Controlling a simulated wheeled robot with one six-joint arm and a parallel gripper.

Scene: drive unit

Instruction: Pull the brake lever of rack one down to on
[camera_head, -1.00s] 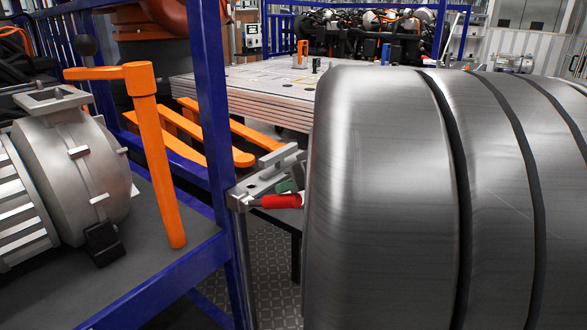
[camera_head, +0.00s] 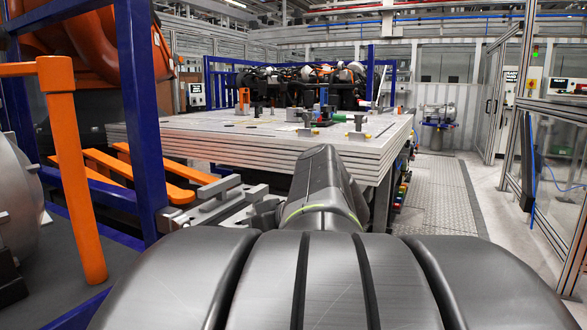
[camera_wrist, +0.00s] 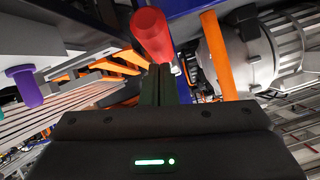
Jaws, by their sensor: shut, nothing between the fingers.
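The red handle of the brake lever (camera_wrist: 152,37) shows at the top middle of the wrist view, just beyond my fingertips. I cannot tell whether they touch it. My gripper (camera_wrist: 163,72) is shut and empty, its dark fingers close together. In the head view the grey metal bracket (camera_head: 215,203) stands beside the blue rack post (camera_head: 141,110). The red handle does not show in the head view; my arm's end is by the bracket there.
An orange bar (camera_head: 73,185) stands at the left of the rack and also shows in the wrist view (camera_wrist: 218,55). A stacked metal table (camera_head: 240,140) lies behind the bracket. Orange forks (camera_head: 155,185) reach under it. The floor at right (camera_head: 435,195) is clear.

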